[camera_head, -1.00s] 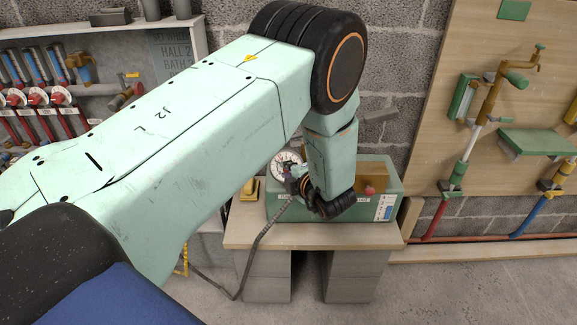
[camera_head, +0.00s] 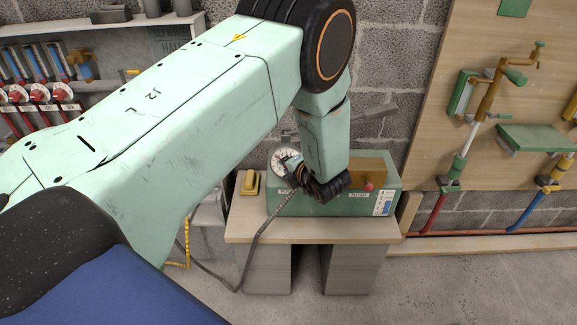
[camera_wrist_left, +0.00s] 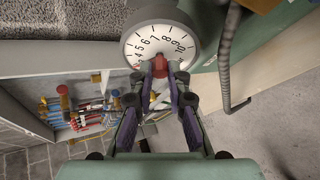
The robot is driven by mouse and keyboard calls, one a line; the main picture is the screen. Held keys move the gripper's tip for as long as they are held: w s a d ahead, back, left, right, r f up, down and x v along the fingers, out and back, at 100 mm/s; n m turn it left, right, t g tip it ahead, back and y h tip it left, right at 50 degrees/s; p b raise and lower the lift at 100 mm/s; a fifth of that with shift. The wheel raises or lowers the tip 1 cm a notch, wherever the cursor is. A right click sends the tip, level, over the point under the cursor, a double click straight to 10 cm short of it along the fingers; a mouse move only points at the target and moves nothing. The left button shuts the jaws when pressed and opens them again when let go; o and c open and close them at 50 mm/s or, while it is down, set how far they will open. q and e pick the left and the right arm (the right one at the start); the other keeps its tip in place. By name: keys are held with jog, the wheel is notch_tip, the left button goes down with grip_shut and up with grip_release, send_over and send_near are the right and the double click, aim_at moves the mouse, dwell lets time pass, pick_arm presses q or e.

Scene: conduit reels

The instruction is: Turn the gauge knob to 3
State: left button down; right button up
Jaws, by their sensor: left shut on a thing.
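The gauge has a round white dial with black numbers and a dark rim. It shows large at the top of the left wrist view (camera_wrist_left: 160,43) and small on the green box in the head view (camera_head: 283,157). A red knob (camera_wrist_left: 160,66) sits at the dial's lower middle. My left gripper (camera_wrist_left: 160,72) is shut on this knob, with both fingertips at its sides. The fingers hide the dial's lowest part, and I cannot tell which number the knob points to. In the head view my left gripper (camera_head: 291,168) is at the dial, partly covering it.
The green box (camera_head: 335,207) stands on a wooden-topped bench (camera_head: 310,230). A second red knob (camera_head: 368,186) is on its right. A yellow item (camera_head: 250,183) stands on the left. A grey hose (camera_head: 262,232) hangs in front. A pipe board (camera_head: 430,150) is at right.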

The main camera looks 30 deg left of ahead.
pick_arm(q)
jog(key=c, duration=1.3)
grip_release()
jog(key=v, duration=0.7)
jog(key=shift+d, duration=0.2)
jog(key=shift+s+r, duration=0.1)
